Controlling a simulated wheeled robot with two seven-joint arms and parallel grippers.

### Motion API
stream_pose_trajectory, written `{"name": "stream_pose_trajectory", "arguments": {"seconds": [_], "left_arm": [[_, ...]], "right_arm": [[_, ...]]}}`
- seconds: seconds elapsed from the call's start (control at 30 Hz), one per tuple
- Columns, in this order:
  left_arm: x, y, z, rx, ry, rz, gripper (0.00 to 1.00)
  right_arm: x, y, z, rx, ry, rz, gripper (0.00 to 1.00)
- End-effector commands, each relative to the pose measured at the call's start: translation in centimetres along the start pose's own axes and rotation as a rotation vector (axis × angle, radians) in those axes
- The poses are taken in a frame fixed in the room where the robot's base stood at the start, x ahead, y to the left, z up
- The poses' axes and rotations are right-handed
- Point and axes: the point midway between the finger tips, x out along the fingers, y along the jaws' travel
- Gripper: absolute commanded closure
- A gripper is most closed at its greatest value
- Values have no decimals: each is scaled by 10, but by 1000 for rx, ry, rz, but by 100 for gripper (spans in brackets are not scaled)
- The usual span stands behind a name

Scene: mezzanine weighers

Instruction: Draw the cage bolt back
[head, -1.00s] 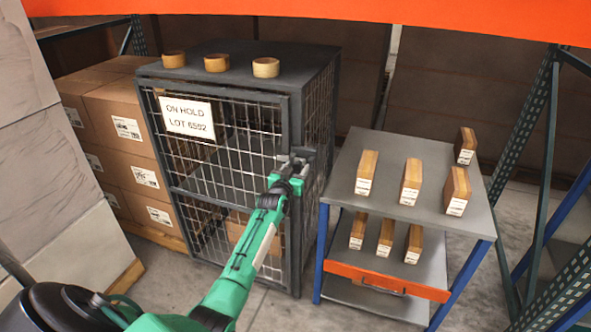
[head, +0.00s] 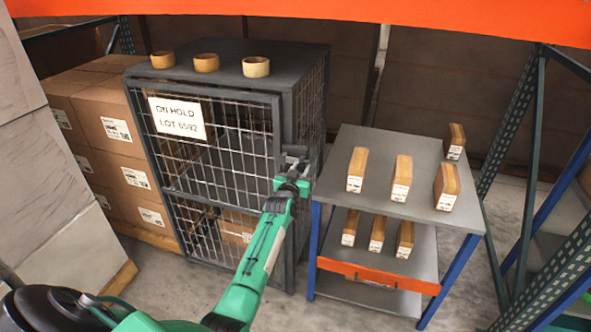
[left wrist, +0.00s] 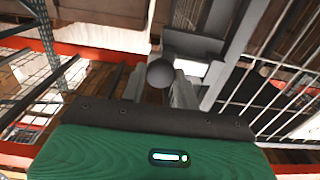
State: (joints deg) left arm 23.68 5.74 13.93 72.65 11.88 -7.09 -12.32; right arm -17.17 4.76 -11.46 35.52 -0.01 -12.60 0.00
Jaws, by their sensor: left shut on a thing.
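The dark mesh cage (head: 288,110) stands left of centre in the head view, with a sign reading "ON HOLD LOT 6592" (head: 178,118) on its front. My left gripper (head: 293,172) is at the cage's front right edge, at the bolt. In the left wrist view my left gripper (left wrist: 160,88) is shut on the bolt's round dark knob (left wrist: 160,73), which sits between its fingers. The bolt's body is mostly hidden in the head view by the gripper. My right gripper is not in view.
Several tape rolls, one of them here (head: 255,67), sit on the cage top. Stacked boxes (head: 110,130) stand left. An orange beam (head: 300,22) crosses above.

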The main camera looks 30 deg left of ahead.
Motion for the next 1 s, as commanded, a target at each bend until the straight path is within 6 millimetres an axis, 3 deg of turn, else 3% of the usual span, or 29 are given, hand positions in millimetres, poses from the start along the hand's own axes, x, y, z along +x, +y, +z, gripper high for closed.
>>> {"name": "stream_pose_trajectory", "arguments": {"seconds": [0.13, 0.17, 0.23, 0.67, 1.0], "left_arm": [[0, 3, 2, -3, -3, 4, 100], [0, 3, 2, -3, -3, 4, 64], [0, 3, 2, -3, -3, 4, 50], [-7, 1, 2, -2, -1, 2, 49], [-58, 2, 3, -2, -1, 3, 49]], "right_arm": [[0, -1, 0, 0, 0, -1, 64], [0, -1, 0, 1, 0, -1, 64], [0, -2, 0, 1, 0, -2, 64], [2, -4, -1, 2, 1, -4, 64], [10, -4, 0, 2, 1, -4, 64]]}}
